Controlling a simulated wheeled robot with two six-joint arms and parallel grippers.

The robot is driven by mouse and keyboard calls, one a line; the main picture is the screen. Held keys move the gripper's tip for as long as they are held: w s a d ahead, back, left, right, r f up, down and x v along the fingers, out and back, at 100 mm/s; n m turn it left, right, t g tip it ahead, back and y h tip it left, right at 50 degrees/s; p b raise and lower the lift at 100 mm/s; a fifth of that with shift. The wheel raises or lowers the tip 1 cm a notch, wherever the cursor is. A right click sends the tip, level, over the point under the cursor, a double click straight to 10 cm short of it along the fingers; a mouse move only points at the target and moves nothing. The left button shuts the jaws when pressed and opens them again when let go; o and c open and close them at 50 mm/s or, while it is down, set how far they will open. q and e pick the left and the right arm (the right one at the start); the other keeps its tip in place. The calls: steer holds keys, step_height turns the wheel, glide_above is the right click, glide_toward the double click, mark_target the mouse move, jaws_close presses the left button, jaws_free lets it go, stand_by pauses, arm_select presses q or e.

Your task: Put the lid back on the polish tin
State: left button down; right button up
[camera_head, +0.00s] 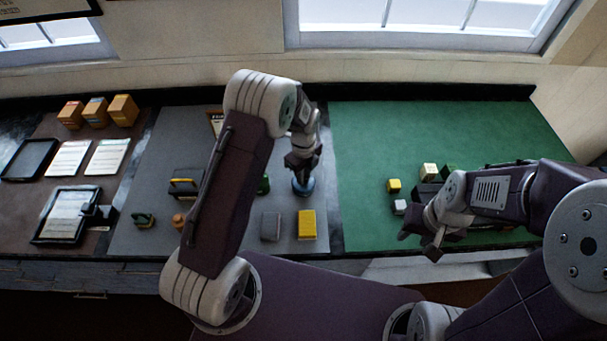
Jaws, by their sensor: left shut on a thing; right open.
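My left gripper (303,175) points down over the grey mat, right of the middle. It is shut at a small blue round piece (303,188), which looks like the polish tin or its lid. The fingers cover its top, so I cannot tell lid from tin or whether the two touch. My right gripper (421,244) is open and empty near the front left edge of the green mat, apart from the blue piece.
A grey block (271,226) and a yellow block (307,224) stand in front of the blue piece. A green item (263,185) shows beside my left arm. Small blocks, one yellow (393,185), lie near my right gripper. The back of the green mat (440,130) is clear.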

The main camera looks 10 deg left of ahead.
stand_by(0.4)
arm_select(q)
steer(key=c, duration=1.2)
jaws_free()
steer(key=shift+c, duration=0.2)
steer(key=o, duration=0.5)
steer(key=shift+r+p, duration=2.85)
steer(key=shift+r, duration=0.65)
jaws_close()
